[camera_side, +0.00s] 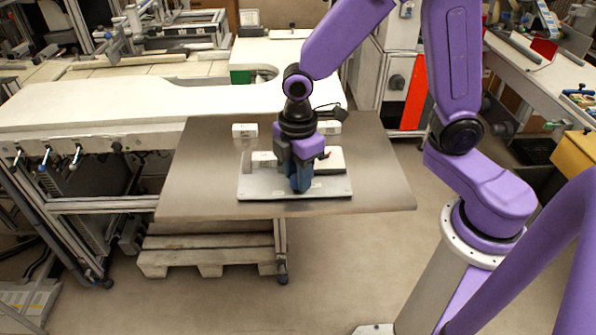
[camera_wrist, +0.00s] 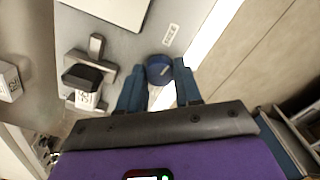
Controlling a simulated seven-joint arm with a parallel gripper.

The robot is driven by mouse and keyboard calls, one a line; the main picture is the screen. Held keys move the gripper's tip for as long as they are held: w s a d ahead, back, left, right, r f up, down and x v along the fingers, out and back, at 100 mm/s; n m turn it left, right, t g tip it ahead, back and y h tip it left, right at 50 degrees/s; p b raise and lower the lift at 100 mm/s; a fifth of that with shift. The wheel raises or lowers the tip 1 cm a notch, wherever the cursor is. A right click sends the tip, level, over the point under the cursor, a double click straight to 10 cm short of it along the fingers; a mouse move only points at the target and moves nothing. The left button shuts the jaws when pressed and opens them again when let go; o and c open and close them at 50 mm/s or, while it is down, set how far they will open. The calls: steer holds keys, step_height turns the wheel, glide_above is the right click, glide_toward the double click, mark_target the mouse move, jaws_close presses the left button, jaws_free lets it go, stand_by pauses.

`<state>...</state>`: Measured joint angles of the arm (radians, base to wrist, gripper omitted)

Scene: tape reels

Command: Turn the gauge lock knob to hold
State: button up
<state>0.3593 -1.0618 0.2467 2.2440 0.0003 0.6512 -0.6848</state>
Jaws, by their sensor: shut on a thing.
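The knob (camera_wrist: 159,69) is dark blue and round, and sits on a light grey plate (camera_wrist: 192,14). In the wrist view it lies between the two teal fingers of my gripper (camera_wrist: 160,84), which are shut on it. In the side view my gripper (camera_side: 301,187) points down at the front right part of the plate (camera_side: 262,191) and hides the knob. A small white label (camera_wrist: 171,34) with dark marks lies beside the knob. Its text and any pointer mark on the knob are too small to read.
A white block (camera_side: 331,160) stands on the plate right of my gripper. A black-topped white part (camera_wrist: 84,84) and a grey upright piece (camera_wrist: 97,45) are also on the plate. A small white box (camera_side: 245,130) is at the table's back. The table (camera_side: 385,190) is clear to the right.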

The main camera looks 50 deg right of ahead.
steer(key=m, duration=1.2)
steer(key=shift+m, duration=2.1)
steer(key=o, duration=1)
steer(key=shift+o, duration=0.2)
step_height(320, 180, up, 18)
steer(key=shift+f, duration=0.25)
